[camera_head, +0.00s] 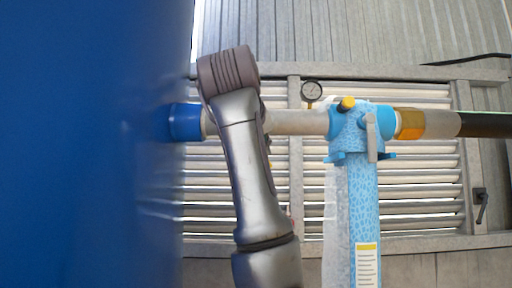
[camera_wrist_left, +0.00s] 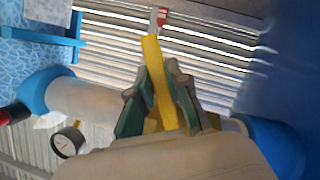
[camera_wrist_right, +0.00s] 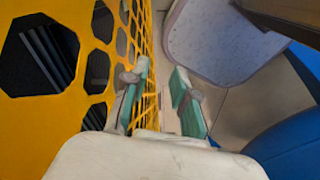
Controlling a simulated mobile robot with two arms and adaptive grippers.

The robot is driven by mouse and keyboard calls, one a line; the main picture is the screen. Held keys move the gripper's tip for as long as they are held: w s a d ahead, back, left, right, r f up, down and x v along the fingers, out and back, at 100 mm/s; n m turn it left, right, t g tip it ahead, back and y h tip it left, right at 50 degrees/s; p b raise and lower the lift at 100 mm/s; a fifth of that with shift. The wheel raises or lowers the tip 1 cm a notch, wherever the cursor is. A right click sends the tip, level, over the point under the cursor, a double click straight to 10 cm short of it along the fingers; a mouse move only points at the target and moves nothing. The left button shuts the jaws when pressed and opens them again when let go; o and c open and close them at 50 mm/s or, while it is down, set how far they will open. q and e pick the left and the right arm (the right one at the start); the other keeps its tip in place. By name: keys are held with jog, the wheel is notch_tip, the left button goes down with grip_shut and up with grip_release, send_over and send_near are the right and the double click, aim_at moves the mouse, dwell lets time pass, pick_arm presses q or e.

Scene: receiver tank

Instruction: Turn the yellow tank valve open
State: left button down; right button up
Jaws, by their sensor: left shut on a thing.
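The yellow valve handle (camera_wrist_left: 153,55) is a flat bar in the left wrist view. It stands between the teal-padded fingers of my left gripper (camera_wrist_left: 163,75), which is shut on it, and its end sticks out past the fingertips. In the head view my left arm covers the handle and gripper, in front of the pale pipe (camera_head: 298,122). The blue tank (camera_head: 90,140) fills the left of the head view. My right gripper (camera_wrist_right: 161,72) is open and empty in the right wrist view, beside a yellow perforated panel (camera_wrist_right: 95,70).
A pressure gauge (camera_head: 311,92) sits on the pipe. To its right are a blue spotted fitting (camera_head: 350,135) with a grey lever (camera_head: 371,138), an amber section (camera_head: 411,124) and a black hose (camera_head: 485,124). Slatted shutters (camera_head: 420,190) stand behind.

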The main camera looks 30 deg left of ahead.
pick_arm(q)
jog(key=d+r+n, duration=0.1)
jog(key=w+r+n+t+h, duration=0.1)
jog(key=n, duration=0.1)
jog(key=shift+d, duration=0.4)
jog(key=c, duration=1.1)
grip_release()
jog(key=shift+w+a+f, duration=0.1)
